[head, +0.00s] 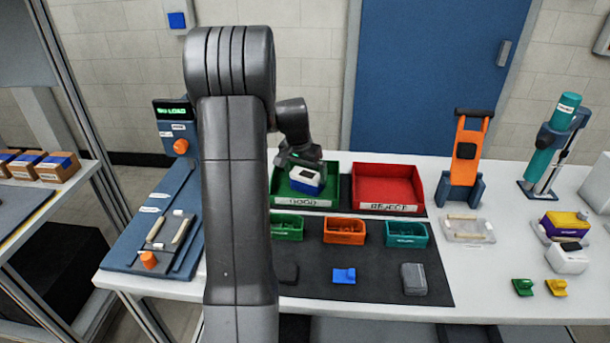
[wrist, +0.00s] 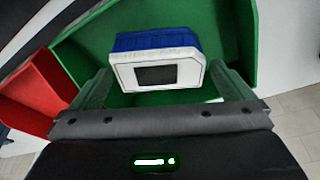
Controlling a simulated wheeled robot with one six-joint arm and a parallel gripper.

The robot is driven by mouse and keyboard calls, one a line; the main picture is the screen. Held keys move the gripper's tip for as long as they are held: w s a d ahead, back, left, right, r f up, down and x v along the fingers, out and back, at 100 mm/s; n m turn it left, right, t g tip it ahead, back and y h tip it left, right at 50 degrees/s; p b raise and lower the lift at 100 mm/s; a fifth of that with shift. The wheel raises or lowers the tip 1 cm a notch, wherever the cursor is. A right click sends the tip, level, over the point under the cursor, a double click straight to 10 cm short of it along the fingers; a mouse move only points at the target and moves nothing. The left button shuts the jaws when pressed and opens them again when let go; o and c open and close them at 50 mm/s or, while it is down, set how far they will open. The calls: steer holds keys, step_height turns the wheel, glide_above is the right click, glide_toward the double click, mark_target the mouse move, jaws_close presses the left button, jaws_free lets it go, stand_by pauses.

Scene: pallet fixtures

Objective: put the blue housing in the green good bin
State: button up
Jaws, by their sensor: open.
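The blue housing (head: 307,180), a blue box with a white face and a dark window, is at the green good bin (head: 283,202) in the head view. In the wrist view the housing (wrist: 155,72) shows against the bin's green inside (wrist: 225,30), a little tilted. My gripper (head: 304,161) is over the bin, just above the housing. In the wrist view my gripper (wrist: 163,88) is open, with a finger to either side of the housing and gaps visible. Whether the housing rests on the bin floor is hard to tell.
The red reject bin (head: 390,188) stands right beside the good bin. Small green (head: 287,227), orange (head: 344,231) and teal (head: 406,234) bins stand in front. A blue part (head: 344,275) and a grey part (head: 413,279) lie on the dark mat (head: 375,293).

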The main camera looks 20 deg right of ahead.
steer(key=v, duration=1)
steer(key=shift+b, duration=0.3)
steer(key=shift+s+a, duration=0.1)
steer(key=p+x, duration=0.1)
steer(key=x, duration=1.1)
steer(key=shift+r, duration=1.7)
steer(key=shift+f, duration=0.1)
